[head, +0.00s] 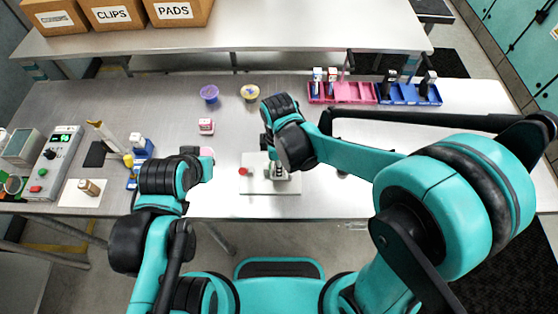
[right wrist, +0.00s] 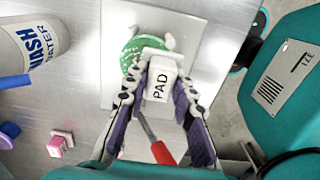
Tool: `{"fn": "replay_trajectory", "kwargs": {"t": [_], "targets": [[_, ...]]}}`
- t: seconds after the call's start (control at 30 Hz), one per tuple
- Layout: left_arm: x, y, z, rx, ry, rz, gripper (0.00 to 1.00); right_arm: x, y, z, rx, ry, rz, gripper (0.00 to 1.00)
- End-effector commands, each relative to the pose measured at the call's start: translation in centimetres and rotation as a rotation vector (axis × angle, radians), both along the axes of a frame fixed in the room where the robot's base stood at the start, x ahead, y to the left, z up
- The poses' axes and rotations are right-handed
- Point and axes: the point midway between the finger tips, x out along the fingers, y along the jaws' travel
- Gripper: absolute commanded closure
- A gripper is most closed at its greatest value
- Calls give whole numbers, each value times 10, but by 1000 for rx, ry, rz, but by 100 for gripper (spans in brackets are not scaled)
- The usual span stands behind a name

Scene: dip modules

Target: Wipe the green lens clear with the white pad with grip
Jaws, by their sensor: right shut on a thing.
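The white pad with grip (right wrist: 159,84), marked PAD, is between the fingers of my right gripper (right wrist: 161,72) in the right wrist view. The gripper is shut on it. The green lens (right wrist: 131,52) shows just beyond the pad, with pale marks on its face. The pad covers part of it, and I cannot tell whether they touch. The lens is at a pale plate (right wrist: 190,28). In the head view my right gripper (head: 277,166) is over this plate (head: 258,187). My left gripper (head: 197,155) is at the left, its fingers mostly hidden by its arm.
A wash water bottle (right wrist: 33,50) stands beside the plate. A pink-and-white block (head: 206,127), purple cup (head: 209,93) and yellow cup (head: 249,92) stand farther back. Pink (head: 356,92) and blue (head: 410,94) trays are at the back right.

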Motion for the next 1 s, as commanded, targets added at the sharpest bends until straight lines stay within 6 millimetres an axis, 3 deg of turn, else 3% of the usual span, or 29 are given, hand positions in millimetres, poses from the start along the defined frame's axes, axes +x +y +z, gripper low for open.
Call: {"fn": "replay_trajectory", "kwargs": {"t": [0.33,1.0], "targets": [[0,0,0,0,0,0,100,1,-6,3,-2,3,0,98],[0,0,-4,0,0,0,100,30,-6,3,-2,1,-2,98]]}}
